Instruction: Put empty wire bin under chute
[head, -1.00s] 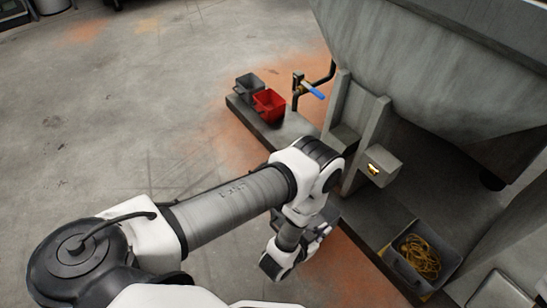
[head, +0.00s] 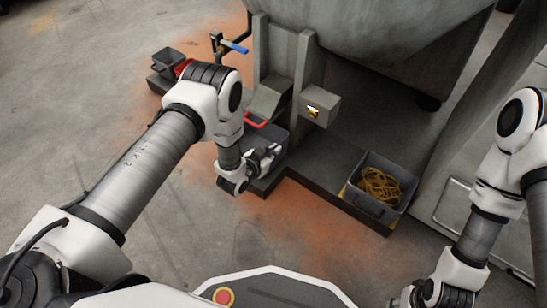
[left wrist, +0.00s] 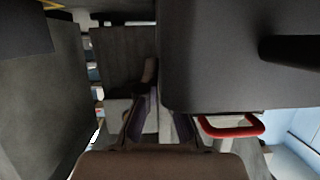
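A dark grey bin with a red handle (head: 280,158) stands on the low ledge below the chute (head: 268,100), partly hidden by my left arm; its inside is hidden. In the left wrist view the bin (left wrist: 240,60) fills the upper right, with its red handle below. My left gripper (head: 268,158) is at the bin's near left side, its fingers apart (left wrist: 160,122). I see no bin wall clearly between them, and cannot tell whether they touch it. My right gripper (head: 418,296) is at the bottom edge, too cut off to read.
A grey bin holding yellow wire (head: 380,188) stands on the ledge to the right. Another grey bin (head: 169,60) and a red bin (head: 185,66) stand at the far left of the ledge, by a blue-handled valve (head: 234,46). A small box (head: 318,106) juts from the post. Open floor lies left.

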